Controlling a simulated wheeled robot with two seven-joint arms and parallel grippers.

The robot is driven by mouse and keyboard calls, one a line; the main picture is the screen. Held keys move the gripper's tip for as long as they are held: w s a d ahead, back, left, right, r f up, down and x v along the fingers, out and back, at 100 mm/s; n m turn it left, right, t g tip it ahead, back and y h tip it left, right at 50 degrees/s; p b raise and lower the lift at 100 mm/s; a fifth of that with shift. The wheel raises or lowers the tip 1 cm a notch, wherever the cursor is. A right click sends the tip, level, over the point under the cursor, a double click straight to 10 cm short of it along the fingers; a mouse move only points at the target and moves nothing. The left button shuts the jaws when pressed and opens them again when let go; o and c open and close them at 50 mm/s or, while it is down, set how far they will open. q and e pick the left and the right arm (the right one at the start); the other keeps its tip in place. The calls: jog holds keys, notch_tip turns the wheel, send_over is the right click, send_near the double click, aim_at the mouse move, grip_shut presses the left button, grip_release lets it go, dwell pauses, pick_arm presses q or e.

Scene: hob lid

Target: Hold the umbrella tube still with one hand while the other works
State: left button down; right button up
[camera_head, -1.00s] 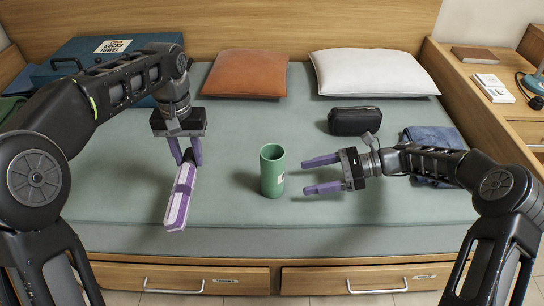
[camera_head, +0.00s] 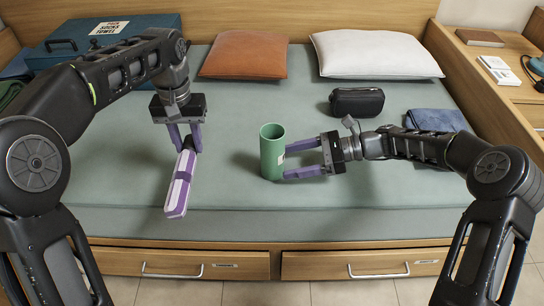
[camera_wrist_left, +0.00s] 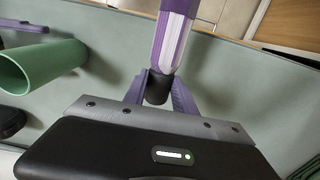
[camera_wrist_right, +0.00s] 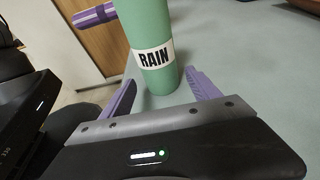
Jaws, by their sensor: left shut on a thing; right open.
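The green umbrella tube (camera_head: 271,152) stands upright on the bed, open at the top. In the right wrist view the tube (camera_wrist_right: 148,40) shows a white RAIN label (camera_wrist_right: 154,57). My right gripper (camera_head: 296,160) is open, with its fingers at the tube's right side; in the right wrist view the tube stands between the fingers, and contact is unclear. My left gripper (camera_head: 187,145) is shut on the dark handle end of a folded purple-and-white umbrella (camera_head: 180,184), which hangs slanting down left of the tube. The umbrella also shows in the left wrist view (camera_wrist_left: 173,40).
A black pouch (camera_head: 357,102) and a folded blue cloth (camera_head: 435,121) lie right of the tube. An orange pillow (camera_head: 244,54) and a white pillow (camera_head: 374,53) are at the back, and a blue case (camera_head: 66,47) at back left. The bed's front is clear.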

aim_at(281, 163)
pick_arm(q)
jog(key=shift+p, duration=0.3)
pick_arm(e)
jog(key=x, duration=0.3)
jog(key=shift+a, duration=0.2)
jog(key=shift+a+f, duration=0.25)
jog(key=shift+a, duration=0.3)
jog(key=c, duration=0.9)
jog(key=o, duration=1)
jog(key=c, duration=1.2)
